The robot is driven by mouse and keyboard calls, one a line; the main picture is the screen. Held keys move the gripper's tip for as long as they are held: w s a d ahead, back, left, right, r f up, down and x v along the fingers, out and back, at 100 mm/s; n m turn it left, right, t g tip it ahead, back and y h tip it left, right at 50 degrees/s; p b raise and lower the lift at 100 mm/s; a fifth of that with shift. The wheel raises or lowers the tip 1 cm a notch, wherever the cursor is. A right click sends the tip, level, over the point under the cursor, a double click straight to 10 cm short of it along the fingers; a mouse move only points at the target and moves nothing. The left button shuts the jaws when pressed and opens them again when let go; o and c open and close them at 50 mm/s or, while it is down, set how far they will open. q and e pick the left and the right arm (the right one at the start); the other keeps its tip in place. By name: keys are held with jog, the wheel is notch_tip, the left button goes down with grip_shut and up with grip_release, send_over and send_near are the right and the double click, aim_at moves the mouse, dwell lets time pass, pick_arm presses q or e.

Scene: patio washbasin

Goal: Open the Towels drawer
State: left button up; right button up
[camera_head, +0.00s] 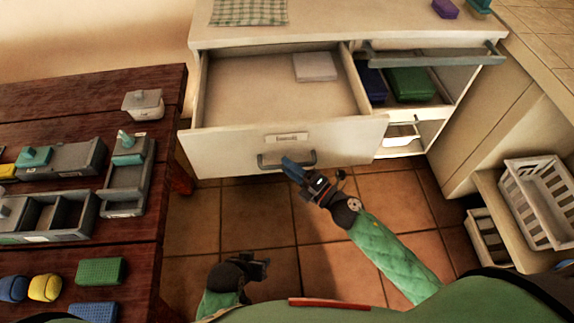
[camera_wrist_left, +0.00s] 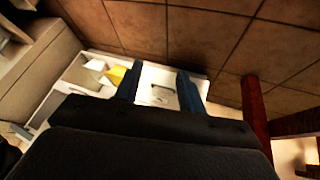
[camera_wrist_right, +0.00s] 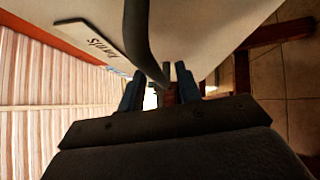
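The Towels drawer (camera_head: 225,150) is pulled well out of the white cabinet, showing its pale floor and a folded light cloth (camera_head: 315,67) at the back. Its front carries a small label (camera_head: 287,139) and a grey bar handle (camera_head: 270,161). The label (camera_wrist_right: 88,38) and dark handle bar (camera_wrist_right: 138,35) also show in the right wrist view. My right gripper (camera_head: 291,166) is at the handle, fingers apart, with a gap visible between them (camera_wrist_right: 160,88); contact is unclear. My left gripper (camera_head: 266,265) is low over the floor, open and empty (camera_wrist_left: 157,85).
A dark wooden table (camera_head: 140,240) with grey organizers stands at the left. A neighbouring drawer (camera_head: 455,53) with blue and green cloths is at the right of the Towels drawer. White baskets (camera_head: 540,203) sit on the right shelf. Tiled floor (camera_head: 335,235) lies open in front.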

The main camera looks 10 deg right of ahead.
pick_arm(q)
notch_tip(320, 180, down, 8)
jog(key=b, duration=0.1)
jog(key=shift+d+r+t, duration=0.15)
jog(key=shift+t, duration=0.25)
pick_arm(e)
jog(key=v, duration=0.6)
pick_arm(q)
jog(key=shift+s, duration=0.1)
pick_arm(e)
jog(key=shift+s+d, duration=0.1)
jog(key=shift+d, duration=0.1)
